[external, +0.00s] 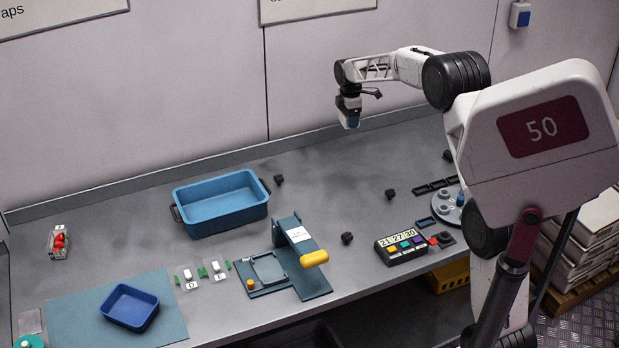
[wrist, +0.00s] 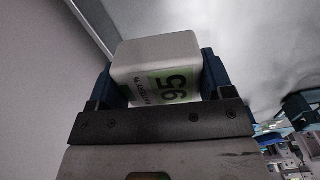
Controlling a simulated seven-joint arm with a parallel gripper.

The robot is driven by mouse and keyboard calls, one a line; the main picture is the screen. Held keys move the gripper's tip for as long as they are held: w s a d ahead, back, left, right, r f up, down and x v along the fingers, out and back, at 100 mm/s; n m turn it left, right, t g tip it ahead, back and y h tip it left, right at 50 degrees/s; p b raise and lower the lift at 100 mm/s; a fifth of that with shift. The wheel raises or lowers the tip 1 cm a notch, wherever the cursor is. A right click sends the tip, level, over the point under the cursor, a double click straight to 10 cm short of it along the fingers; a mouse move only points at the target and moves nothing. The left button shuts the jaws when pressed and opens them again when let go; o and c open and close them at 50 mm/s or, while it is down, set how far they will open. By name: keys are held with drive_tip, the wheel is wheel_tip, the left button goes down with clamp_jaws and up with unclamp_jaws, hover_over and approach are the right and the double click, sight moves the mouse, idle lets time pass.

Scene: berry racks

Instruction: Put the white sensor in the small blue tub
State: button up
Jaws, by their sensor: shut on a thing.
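My gripper (external: 348,121) is raised high over the back of the bench, near the wall, fingers pointing down. In the wrist view its dark blue fingers (wrist: 158,85) are shut on the two sides of a pale white block (wrist: 150,50). The block has a green label with large black digits and small print; I cannot tell for sure that it is the sensor. The small blue tub (external: 117,311) sits at the front left, far from my gripper, and looks empty.
The small tub rests on a teal mat (external: 66,309). A larger blue tub with dark handles (external: 183,222) stands behind it. A press-like fixture with a yellow handle (external: 314,258), a button box (external: 401,246) and several small black knobs are on the bench. The back middle is mostly clear.

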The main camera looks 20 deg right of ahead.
drive_tip(key=r, duration=0.1)
drive_tip(key=a+r, duration=0.1)
drive_tip(key=r, duration=0.1)
drive_tip(key=shift+a+r, duration=0.1)
drive_tip(key=shift+r, duration=0.15)
drive_tip(key=s+a+n, duration=0.3)
drive_tip(key=s+a, duration=0.3)
drive_tip(key=a, duration=0.9)
drive_tip(key=s+a+n, duration=0.2)
drive_tip(key=s+a, duration=0.4)
drive_tip(key=a, duration=1)
drive_tip(key=s+a+n, duration=0.3)
drive_tip(key=s+a, duration=0.2)
drive_tip(key=a, duration=1)
drive_tip(key=s+a+n, duration=0.3)
drive_tip(key=s+a, duration=1.1)
drive_tip(key=s, duration=0.4)
drive_tip(key=s+a+n, duration=0.4)
drive_tip(key=s+a, duration=0.9)
drive_tip(key=s, duration=0.5)
drive_tip(key=f, duration=0.8)
drive_tip(key=shift+a+f, duration=0.2)
drive_tip(key=shift+f, duration=0.35)
drive_tip(key=shift+w, duration=0.1)
